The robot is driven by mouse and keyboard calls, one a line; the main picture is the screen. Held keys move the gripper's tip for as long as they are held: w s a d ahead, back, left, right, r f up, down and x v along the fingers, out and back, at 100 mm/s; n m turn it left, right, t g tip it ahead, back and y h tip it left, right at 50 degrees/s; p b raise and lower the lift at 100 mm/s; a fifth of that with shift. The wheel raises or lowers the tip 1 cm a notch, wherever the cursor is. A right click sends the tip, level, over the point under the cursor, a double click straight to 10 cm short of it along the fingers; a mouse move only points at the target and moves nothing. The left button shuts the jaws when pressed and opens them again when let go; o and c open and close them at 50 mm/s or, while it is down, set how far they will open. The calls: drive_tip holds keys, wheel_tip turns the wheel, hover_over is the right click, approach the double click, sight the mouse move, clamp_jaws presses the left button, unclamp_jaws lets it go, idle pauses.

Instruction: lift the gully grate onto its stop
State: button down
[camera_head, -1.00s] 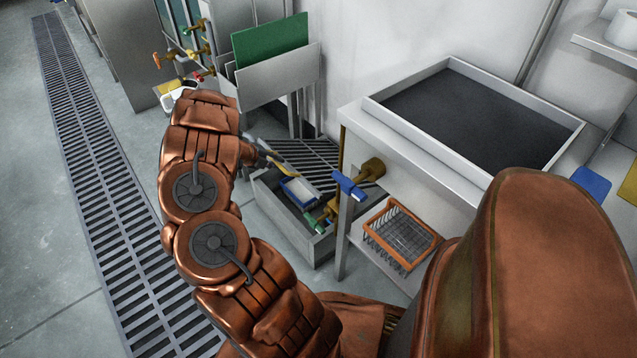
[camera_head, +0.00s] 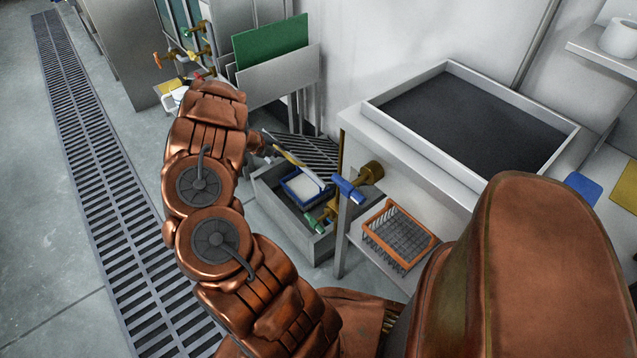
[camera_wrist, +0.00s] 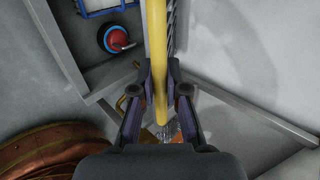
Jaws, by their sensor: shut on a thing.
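The gully grate (camera_head: 312,150) is a dark slatted panel with a yellow front edge, tilted up over the open grey gully box (camera_head: 268,205). In the wrist view, the yellow edge (camera_wrist: 156,40) runs upright between the fingers of my gripper (camera_wrist: 159,78), which is shut on it. The slats (camera_wrist: 171,25) show nearly edge-on just right of it. In the head view my arm hides most of the gripper. I cannot make out a stop.
A blue-rimmed basket (camera_head: 303,187) with pale contents sits inside the box. A blue-handled brass valve (camera_head: 348,188) and a table leg (camera_head: 343,235) stand close to the right. An orange basket (camera_head: 399,235) lies on the low shelf. Open floor and a drain channel lie left.

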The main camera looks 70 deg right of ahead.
drive_tip(key=shift+s+d+r+p, duration=0.35)
drive_tip(key=shift+d+r, duration=0.1)
drive_tip(key=shift+r, duration=0.2)
drive_tip(key=shift+s+d+r+p, duration=0.25)
drive_tip(key=shift+d+r+p, duration=0.2)
drive_tip(key=shift+r, duration=0.25)
drive_tip(key=shift+s+d+r+p, duration=0.3)
drive_tip(key=shift+d+r, duration=0.2)
drive_tip(key=shift+r, duration=0.15)
drive_tip(key=shift+s+d+r+p, duration=0.35)
drive_tip(key=shift+d+r+p, duration=0.05)
drive_tip(key=shift+d+r, duration=0.25)
drive_tip(key=shift+s+d+r+p, duration=0.4)
drive_tip(key=shift+d+r, duration=0.15)
drive_tip(key=shift+r, duration=0.1)
drive_tip(key=shift+s+d+r+p, duration=0.35)
drive_tip(key=shift+d+r, duration=0.25)
drive_tip(key=shift+r, duration=0.05)
drive_tip(key=d+r, duration=0.1)
drive_tip(key=s+d+r+p, duration=0.1)
drive_tip(key=s+d+r, duration=0.1)
drive_tip(key=shift+s+d+r+p, duration=0.1)
drive_tip(key=shift+s+d+p, duration=0.15)
drive_tip(key=shift+d+p, duration=0.15)
